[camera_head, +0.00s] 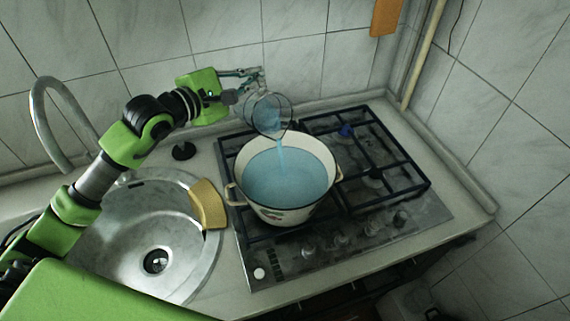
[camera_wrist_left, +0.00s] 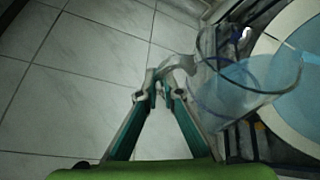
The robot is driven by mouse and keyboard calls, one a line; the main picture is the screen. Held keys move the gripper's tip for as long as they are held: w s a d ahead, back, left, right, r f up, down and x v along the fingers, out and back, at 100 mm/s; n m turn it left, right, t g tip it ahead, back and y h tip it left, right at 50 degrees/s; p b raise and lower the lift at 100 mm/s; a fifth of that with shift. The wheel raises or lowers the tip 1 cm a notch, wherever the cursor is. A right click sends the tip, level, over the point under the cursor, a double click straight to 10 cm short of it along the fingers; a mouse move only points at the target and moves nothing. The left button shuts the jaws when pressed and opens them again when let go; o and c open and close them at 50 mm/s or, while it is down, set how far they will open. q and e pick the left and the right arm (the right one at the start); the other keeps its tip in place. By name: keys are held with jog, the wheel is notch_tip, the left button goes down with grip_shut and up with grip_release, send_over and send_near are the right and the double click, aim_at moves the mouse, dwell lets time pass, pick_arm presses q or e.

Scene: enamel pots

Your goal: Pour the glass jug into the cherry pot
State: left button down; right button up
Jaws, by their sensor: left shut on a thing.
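The glass jug (camera_head: 267,113) is tilted above the cherry pot, and a stream of blue liquid falls from it into the pot. The cherry pot (camera_head: 325,186) is a cream enamel pot with a dark rim and two side handles. It stands on the stove and holds blue liquid. My left gripper (camera_head: 254,80) is shut on the jug's handle, above and behind the pot. In the left wrist view the gripper (camera_wrist_left: 163,82) holds the handle, and the jug (camera_wrist_left: 245,85) leans right with blue liquid inside, over the pot's edge (camera_wrist_left: 272,45). My right gripper is not in view.
The pot is on the black grate of the gas stove (camera_head: 385,190). A round steel sink (camera_head: 190,262) with a curved faucet (camera_head: 42,120) lies left, with a yellow sponge-like piece (camera_head: 208,204) on its rim. A tiled wall rises behind the jug.

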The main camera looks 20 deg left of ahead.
pick_arm(q)
jog(key=shift+s+d+r+m+t+b, duration=0.3)
jog(key=shift+s+d+r+m+b, duration=0.3)
jog(key=shift+r+b, duration=0.35)
dwell(1.1)
jog(key=shift+f, duration=0.15)
